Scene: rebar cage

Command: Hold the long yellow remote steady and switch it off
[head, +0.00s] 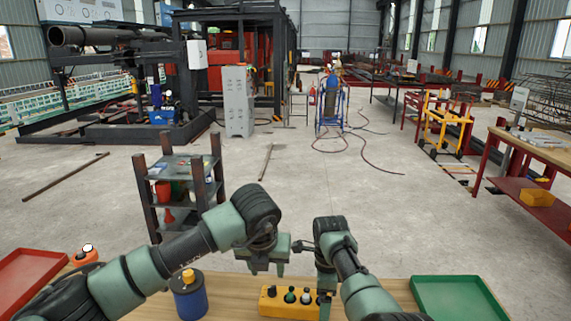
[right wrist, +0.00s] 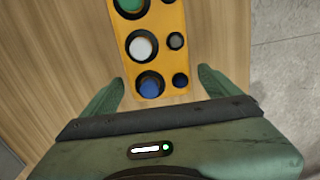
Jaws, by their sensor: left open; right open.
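The long yellow remote (head: 264,304) lies on the wooden table at the front middle of the head view, partly hidden by my right gripper. In the right wrist view the remote (right wrist: 157,47) shows large green, white and blue round buttons and smaller dark ones beside them. My left gripper (head: 266,272) is open and empty, pointing down above the remote's left part in the picture. My right gripper (head: 324,289) is at the remote's right end. In the right wrist view its open fingers (right wrist: 161,78) are on either side of the blue-button end, with gaps visible.
A blue jar with a yellow lid (head: 188,300) stands left of the remote. An orange object with a white top (head: 85,256) is farther left. A red tray (head: 30,268) and a green tray (head: 458,300) lie at the table's sides. A dark shelf rack (head: 180,185) stands beyond.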

